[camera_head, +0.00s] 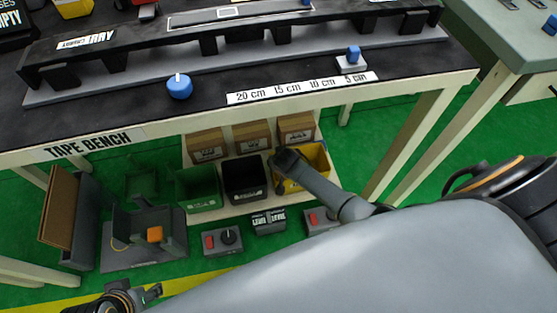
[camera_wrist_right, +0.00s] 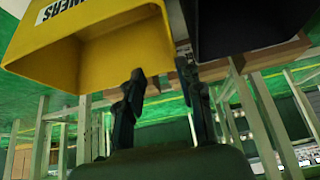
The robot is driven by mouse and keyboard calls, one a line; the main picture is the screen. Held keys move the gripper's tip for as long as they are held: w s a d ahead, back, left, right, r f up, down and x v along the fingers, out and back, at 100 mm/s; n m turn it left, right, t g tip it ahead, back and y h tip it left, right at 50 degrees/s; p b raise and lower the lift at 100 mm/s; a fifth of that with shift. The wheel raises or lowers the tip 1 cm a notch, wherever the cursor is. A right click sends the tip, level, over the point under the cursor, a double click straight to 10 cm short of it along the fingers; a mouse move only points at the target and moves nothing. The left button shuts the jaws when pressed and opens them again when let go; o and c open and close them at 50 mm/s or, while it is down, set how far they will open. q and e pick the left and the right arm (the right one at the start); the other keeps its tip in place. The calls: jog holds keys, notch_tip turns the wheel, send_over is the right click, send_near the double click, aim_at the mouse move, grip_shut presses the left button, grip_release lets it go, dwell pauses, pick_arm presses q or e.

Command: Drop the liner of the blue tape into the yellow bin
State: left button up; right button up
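The yellow bin (camera_head: 318,160) stands on the low shelf under the tape bench, at the right end of the bin row. Its open mouth and part of its label show in the right wrist view (camera_wrist_right: 85,50). My right gripper (camera_head: 284,158) is at the bin's left side; in the wrist view its fingers (camera_wrist_right: 160,85) are apart, with nothing visible between them. I see no liner. A round blue piece with a white mark (camera_head: 179,87), possibly the blue tape, sits on the bench top. My left gripper (camera_head: 152,292) is low at the left, its opening unclear.
A black bin (camera_head: 244,181) stands directly left of the yellow bin, and a green bin (camera_head: 198,188) beyond it. Cardboard boxes (camera_head: 253,136) stand behind. Small control boxes (camera_head: 222,241) are in front. The bench edge (camera_head: 300,102) overhangs the bins.

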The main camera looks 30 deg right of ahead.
jog(key=v, duration=1.2)
dwell(0.7)
